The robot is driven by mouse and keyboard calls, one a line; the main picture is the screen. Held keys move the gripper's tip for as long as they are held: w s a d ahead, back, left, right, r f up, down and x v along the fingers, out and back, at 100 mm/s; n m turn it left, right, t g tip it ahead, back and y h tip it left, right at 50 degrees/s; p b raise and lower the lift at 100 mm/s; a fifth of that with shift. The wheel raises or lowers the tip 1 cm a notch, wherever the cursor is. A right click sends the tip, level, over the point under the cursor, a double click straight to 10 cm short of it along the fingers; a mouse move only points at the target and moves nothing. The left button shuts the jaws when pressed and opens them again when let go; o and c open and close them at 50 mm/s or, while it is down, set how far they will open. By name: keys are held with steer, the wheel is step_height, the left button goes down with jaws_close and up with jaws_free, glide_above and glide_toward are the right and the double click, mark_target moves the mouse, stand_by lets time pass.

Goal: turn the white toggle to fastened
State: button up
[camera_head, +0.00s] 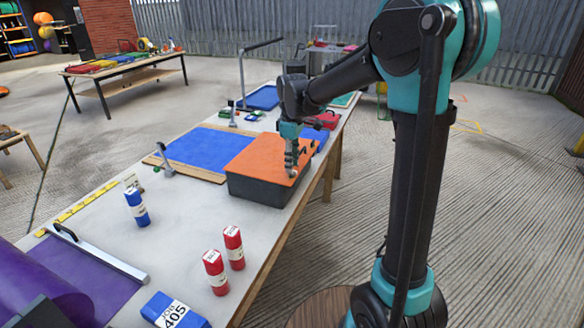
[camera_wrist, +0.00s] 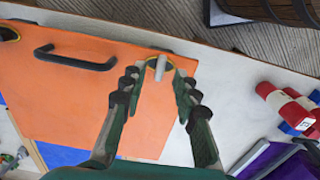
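The white toggle (camera_wrist: 160,68) is a small pale lever near the edge of the orange panel (camera_wrist: 95,95), with a yellow arc beside it. In the wrist view it stands between the tips of my gripper (camera_wrist: 157,72), with gaps showing on both sides; I cannot tell its exact depth against the tips. The fingers are spread and hold nothing. In the head view my gripper (camera_head: 291,165) points down at the near right part of the orange top (camera_head: 262,152) of a dark box (camera_head: 258,189). The toggle is too small to make out there.
A black handle (camera_wrist: 75,57) rises from the orange panel. Blue sheets on boards (camera_head: 205,148) lie behind the box. Red rolls (camera_head: 216,272), a blue roll (camera_head: 137,208) and a purple roll (camera_head: 40,285) are on the near table, with bare tabletop between them.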

step_height(320, 180, up, 10)
steer(key=shift+f, duration=0.15)
stand_by(0.3)
